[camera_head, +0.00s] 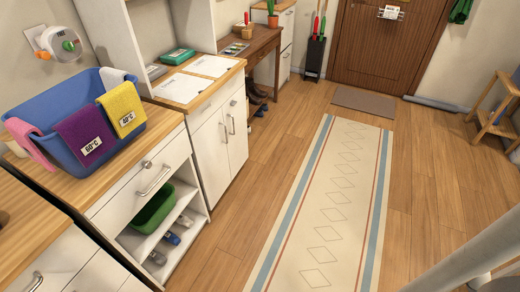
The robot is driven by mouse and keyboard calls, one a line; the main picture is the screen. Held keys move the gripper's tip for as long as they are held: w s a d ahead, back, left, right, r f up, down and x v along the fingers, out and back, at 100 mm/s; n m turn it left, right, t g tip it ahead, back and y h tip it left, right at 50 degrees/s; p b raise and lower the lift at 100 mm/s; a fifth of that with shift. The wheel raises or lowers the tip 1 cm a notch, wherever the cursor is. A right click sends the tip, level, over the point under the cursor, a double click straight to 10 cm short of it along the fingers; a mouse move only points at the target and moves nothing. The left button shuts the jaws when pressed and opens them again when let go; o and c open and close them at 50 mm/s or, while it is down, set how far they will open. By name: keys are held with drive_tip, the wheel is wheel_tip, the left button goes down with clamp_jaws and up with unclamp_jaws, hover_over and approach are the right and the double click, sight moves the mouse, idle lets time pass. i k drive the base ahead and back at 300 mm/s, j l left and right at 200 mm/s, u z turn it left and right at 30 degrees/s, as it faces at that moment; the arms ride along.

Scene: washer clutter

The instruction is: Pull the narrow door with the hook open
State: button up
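No narrow door with a clearly visible hook can be singled out. A brown panelled door (372,52) stands shut at the back, its top cut off by the picture edge. A small white sign or holder (391,13) is on it; whether a hook bears it I cannot tell. A white cabinet at the left has two narrow shut doors, the nearer (211,158) and the farther (236,128), each with a metal bar handle. My gripper is not in view; a grey tube, which may be part of my arm, crosses the lower right corner.
A blue basket (62,147) with coloured cloths sits on the left counter. Below is a shelf with a green bin (153,209). A long patterned runner (322,235) covers the clear floor. A doormat (363,102) lies before the brown door. A wooden stool (493,118) stands right.

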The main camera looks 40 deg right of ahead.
sight(209, 143)
drive_tip(key=z, duration=0.4)
drive_tip(key=i+l, duration=0.15)
drive_tip(key=i, duration=0.45)
drive_tip(key=i+l, duration=0.2)
drive_tip(key=i, duration=0.35)
drive_tip(key=i+l, duration=0.15)
drive_tip(key=i, duration=0.45)
